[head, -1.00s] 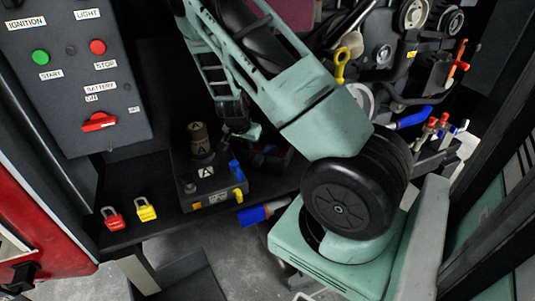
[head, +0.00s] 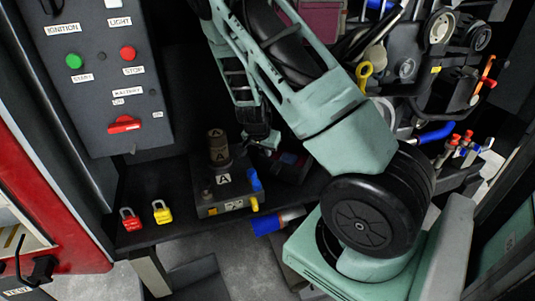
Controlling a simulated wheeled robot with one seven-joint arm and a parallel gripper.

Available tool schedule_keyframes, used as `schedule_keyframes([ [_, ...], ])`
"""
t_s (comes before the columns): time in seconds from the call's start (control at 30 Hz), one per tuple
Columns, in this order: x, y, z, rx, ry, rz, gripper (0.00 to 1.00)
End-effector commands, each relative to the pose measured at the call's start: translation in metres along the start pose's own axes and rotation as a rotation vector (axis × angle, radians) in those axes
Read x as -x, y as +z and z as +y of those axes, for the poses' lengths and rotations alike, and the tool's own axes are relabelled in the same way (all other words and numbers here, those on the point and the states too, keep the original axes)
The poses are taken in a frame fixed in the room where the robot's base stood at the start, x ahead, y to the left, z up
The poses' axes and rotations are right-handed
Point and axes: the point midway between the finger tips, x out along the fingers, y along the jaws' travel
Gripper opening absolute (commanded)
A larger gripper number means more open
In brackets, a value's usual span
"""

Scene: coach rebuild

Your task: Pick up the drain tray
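I cannot pick out the drain tray with certainty. A dark, flat-sided shape (head: 195,277) on the floor at the bottom, left of centre, may be it, but it is cut off by the frame's lower edge. My teal arm runs up from lower right and bends down at the top. My gripper (head: 264,141) seems to be at the low end of the arm, above the dark bench and beside the box marked A. It is small and dark, and its fingers cannot be made out.
The box marked A (head: 224,190) stands on the bench, with a red padlock (head: 130,219) and a yellow padlock (head: 161,212) to its left. A dark bin (head: 291,168) sits behind it. A control panel (head: 105,85) rises at left. Engine parts (head: 410,65) crowd the upper right.

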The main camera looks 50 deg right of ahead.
Motion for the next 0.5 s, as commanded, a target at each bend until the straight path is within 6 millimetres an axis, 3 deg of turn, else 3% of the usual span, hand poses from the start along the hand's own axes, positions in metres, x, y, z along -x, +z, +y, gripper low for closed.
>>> schedule_keyframes([
  [0.2,0.031,-0.014,-0.001,0.001,-0.003,0.004,0.0],
  [0.5,0.059,-0.026,-0.001,0.0,-0.002,0.003,0.0],
])
